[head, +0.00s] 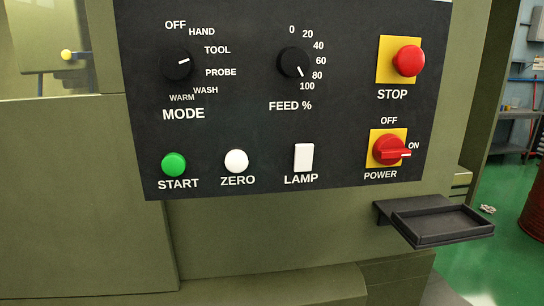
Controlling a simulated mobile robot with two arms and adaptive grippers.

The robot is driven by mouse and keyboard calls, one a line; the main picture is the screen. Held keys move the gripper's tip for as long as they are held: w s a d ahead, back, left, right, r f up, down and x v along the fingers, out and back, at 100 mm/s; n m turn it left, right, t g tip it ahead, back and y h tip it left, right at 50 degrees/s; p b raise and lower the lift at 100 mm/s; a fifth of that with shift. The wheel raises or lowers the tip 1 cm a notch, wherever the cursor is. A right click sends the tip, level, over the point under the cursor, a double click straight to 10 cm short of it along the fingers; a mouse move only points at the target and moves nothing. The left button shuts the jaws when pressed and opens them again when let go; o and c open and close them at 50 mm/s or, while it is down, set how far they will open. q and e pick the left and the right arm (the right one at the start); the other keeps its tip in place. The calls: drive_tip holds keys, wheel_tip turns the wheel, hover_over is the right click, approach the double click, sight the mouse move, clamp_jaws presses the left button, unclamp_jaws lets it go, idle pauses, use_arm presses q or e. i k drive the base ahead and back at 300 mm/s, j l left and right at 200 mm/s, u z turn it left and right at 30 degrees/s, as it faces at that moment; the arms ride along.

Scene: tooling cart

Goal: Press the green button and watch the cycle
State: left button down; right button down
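The green button (173,165) sits at the lower left of a dark control panel (230,120), above the label START. It is round and sticks out from the panel. I cannot tell from this view whether it is pressed in. Neither of my grippers shows in the head view, and nothing touches the button.
The panel also holds a MODE knob (176,64), a FEED % knob (296,62), a white ZERO button (236,161), a LAMP switch (304,157), a red STOP button (408,61) and a POWER switch (390,150) at ON. A black tray (482,236) juts out at lower right.

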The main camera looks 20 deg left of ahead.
sight(173, 164)
drive_tip(key=u, duration=1.25)
